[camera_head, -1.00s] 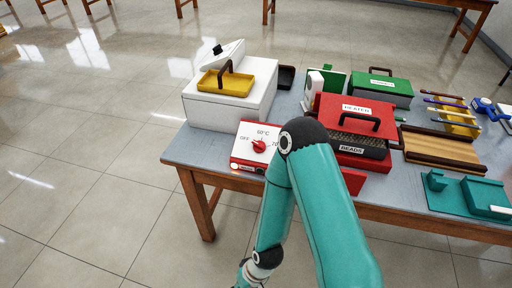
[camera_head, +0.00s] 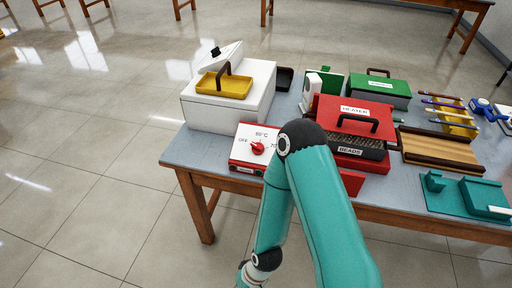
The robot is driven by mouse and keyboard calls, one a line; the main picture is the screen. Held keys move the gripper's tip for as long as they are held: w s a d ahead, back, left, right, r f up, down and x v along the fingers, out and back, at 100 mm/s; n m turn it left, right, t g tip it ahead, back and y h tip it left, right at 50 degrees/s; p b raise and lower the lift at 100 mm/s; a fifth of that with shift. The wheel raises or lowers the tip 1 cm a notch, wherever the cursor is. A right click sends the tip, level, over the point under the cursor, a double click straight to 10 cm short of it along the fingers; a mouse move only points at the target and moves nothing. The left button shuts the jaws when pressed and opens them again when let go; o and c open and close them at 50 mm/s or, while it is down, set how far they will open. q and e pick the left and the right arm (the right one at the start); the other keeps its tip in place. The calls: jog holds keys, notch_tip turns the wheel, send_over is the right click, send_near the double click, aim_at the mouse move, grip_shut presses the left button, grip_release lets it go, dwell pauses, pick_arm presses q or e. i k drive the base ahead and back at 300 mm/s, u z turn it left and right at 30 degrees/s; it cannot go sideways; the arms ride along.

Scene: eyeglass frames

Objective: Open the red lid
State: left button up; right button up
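The red lid (camera_head: 335,107), labelled HEATER with a dark handle (camera_head: 357,122), is tilted up at the back of a red box (camera_head: 373,165). Dark beads (camera_head: 362,146) show below the lid's front edge, behind a BEADS label. A teal arm of mine rises from the bottom of the picture and bends just left of the box, covering part of its left side. Neither gripper is in view, and nothing of mine is seen holding the lid.
A control box (camera_head: 242,153) with a red knob sits left of the red box. A white box (camera_head: 205,112) with a yellow tray (camera_head: 233,87) is behind it. A green-lidded box (camera_head: 379,87), a wooden board (camera_head: 440,150) and a teal fixture (camera_head: 465,196) crowd the table's right.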

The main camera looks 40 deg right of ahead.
aim_at(335, 114)
jog(key=u, duration=1.05)
jog(key=i, duration=0.15)
jog(key=z, duration=2.75)
jog(key=k, duration=0.85)
jog(key=z, duration=0.2)
jog(key=i, duration=0.85)
jog(key=u, duration=0.05)
